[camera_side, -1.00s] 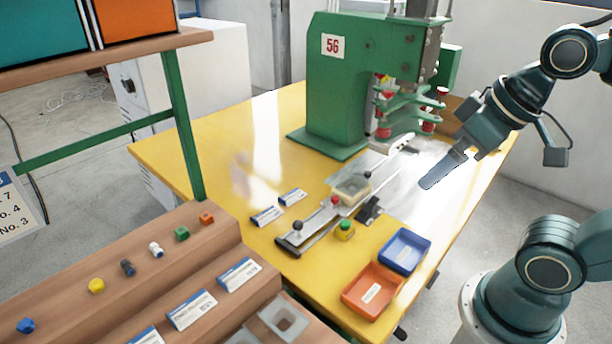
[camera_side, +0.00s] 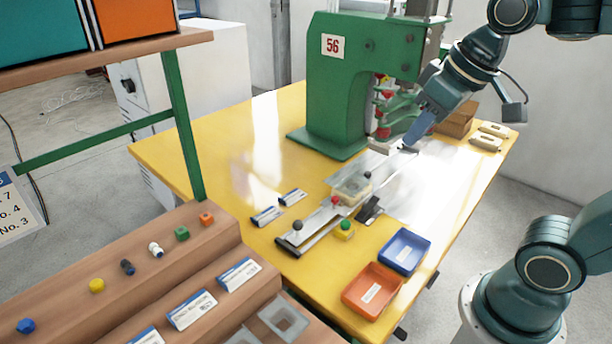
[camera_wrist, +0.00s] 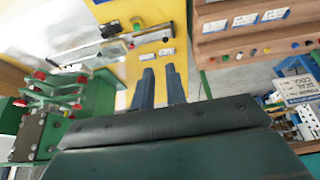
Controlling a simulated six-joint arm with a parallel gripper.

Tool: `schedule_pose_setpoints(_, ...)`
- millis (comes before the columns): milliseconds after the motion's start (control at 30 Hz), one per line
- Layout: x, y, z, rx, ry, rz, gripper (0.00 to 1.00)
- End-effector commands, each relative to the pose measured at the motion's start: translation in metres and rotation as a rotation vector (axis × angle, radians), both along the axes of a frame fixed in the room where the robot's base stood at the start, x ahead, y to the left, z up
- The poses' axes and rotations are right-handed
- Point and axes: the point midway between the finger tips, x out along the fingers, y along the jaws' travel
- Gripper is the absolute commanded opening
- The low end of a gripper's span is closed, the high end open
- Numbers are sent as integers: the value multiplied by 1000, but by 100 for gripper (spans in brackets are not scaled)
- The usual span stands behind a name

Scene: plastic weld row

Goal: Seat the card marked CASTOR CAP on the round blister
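Several blue-and-white cards show, but their print is too small to read, so I cannot tell which is CASTOR CAP. Two cards (camera_side: 267,216) (camera_side: 292,197) lie flat on the yellow table; others (camera_side: 238,274) (camera_side: 192,309) stand on the wooden step rack. A clear blister tray (camera_side: 352,187) sits on the sliding fixture; whether it is the round one is unclear. My gripper (camera_side: 411,147) is above the table's far right, beside the green press. In the wrist view my gripper (camera_wrist: 160,72) has its two fingers slightly apart with nothing visible between them.
The green press (camera_side: 345,85) stands behind the fixture. Blue (camera_side: 429,252) and orange (camera_side: 346,300) bins are at the table's front right. Small coloured parts (camera_side: 156,249) line the rack's upper step. The yellow table (camera_side: 205,150) is clear at left.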

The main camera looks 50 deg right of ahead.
Motion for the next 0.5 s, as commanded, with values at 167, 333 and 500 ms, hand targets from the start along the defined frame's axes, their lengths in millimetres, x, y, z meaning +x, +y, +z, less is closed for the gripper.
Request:
schedule_pose_setpoints(167,42,-3,10,-1,37,-4,14)
schedule_pose_setpoints(333,82,-7,14,-2,71,-9,14)
schedule_pose_setpoints(500,123,-11,11,-2,102,-13,14)
